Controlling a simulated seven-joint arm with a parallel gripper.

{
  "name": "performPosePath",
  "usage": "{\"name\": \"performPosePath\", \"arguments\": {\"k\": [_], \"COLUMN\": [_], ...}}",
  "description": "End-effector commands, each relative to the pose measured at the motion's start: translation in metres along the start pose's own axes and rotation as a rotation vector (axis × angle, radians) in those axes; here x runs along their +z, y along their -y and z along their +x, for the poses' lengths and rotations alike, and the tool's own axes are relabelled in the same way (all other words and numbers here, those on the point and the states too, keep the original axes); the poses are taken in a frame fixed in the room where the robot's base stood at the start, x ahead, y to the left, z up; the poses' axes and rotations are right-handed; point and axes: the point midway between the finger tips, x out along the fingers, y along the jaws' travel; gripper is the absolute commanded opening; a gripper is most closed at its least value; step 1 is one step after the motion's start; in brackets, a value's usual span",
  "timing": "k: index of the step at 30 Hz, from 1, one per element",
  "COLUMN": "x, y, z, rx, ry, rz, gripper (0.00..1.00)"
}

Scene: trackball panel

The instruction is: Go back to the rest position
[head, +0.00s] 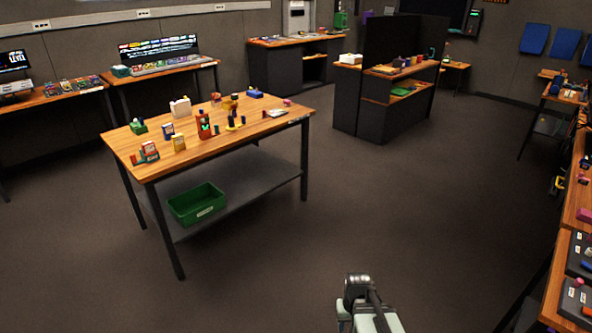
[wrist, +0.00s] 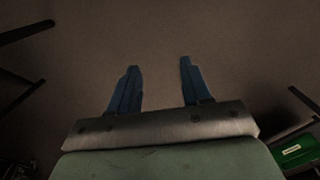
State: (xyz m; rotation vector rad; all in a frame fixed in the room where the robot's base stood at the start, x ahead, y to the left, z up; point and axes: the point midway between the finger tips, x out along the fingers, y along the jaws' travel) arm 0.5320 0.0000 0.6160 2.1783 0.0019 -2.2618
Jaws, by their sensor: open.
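My gripper (wrist: 160,82) shows in the wrist view with its two dark blue fingers spread apart. It is open, and nothing lies between the fingers but bare floor. In the head view, part of my arm shows at the bottom, right of centre, over the open floor; the fingers cannot be made out there. The trackball panel cannot be picked out for certain; dark panels (head: 583,255) with small coloured parts lie on the bench at the right edge.
A wooden table (head: 255,128) with several small objects stands left of centre, a green bin (head: 197,204) on its lower shelf. A bench (head: 565,205) runs along the right edge. A dark shelf unit (head: 372,112) stands behind. The floor (head: 400,220) between is clear.

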Motion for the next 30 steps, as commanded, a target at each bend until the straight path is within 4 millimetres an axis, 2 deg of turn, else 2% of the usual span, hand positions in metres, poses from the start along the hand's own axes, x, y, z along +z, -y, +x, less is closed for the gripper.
{"name": "performPosePath", "arguments": {"k": [5, 11, 21, 30], "x": [0.024, 0.064, 0.148, 0.226], "y": [0.000, -0.001, -0.001, -0.001], "z": [0.028, 0.068, 0.132, 0.175], "rx": [0.000, 0.000, -0.001, -0.001], "ry": [0.060, 0.151, 0.323, 0.468], "rz": [0.002, 0.003, 0.005, 0.006], "gripper": [0.48, 0.48, 0.48, 0.48]}}
